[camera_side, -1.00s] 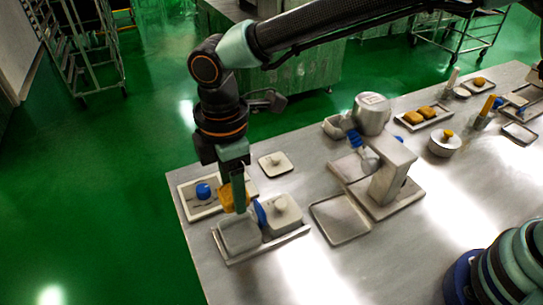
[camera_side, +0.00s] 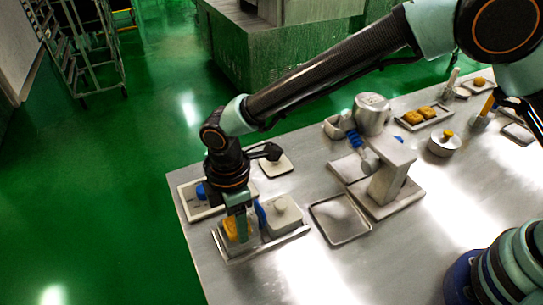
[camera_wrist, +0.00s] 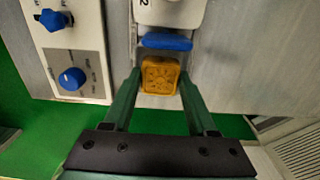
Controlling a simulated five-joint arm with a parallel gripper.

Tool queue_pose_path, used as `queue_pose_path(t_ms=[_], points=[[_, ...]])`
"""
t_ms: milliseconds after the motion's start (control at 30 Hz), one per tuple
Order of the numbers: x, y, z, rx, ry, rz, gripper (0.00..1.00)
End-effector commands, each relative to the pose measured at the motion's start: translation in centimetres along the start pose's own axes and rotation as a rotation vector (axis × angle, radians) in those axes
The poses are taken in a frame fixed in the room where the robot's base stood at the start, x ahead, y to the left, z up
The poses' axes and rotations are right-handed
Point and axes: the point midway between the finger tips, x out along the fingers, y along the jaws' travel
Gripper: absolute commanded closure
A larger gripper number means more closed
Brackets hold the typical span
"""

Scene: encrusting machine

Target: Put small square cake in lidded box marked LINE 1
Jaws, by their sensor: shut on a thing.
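My gripper (camera_side: 240,222) is shut on a small square yellow-brown cake (camera_side: 232,230). The cake is over or inside the mouth of a grey box (camera_side: 240,247) at the left of a metal tray; I cannot tell how deep it sits. In the wrist view the cake (camera_wrist: 160,75) shows a patterned top between the two green fingers. A lidded box (camera_side: 283,213) with a knob stands right of it. In the wrist view its pale top (camera_wrist: 170,12) shows a "2". A blue upright piece (camera_wrist: 166,41) stands between the boxes. No "LINE 1" marking is readable.
A control panel (camera_side: 190,207) with blue knobs stands close behind-left of the boxes. A small plate (camera_side: 275,165) lies behind. An empty tray (camera_side: 340,220) and the machine (camera_side: 388,180) stand to the right. More cakes (camera_side: 420,115) lie on a farther tray.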

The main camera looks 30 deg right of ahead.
Motion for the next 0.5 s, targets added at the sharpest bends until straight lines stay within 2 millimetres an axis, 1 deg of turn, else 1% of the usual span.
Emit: queue_pose_path(t_ms=[33, 500], points=[[2.6, -0.4, 0.4, 0.0, -0.002, -0.002, 0.97], [3.7, -0.4, 0.4, 0.0, -0.003, -0.003, 0.97]])
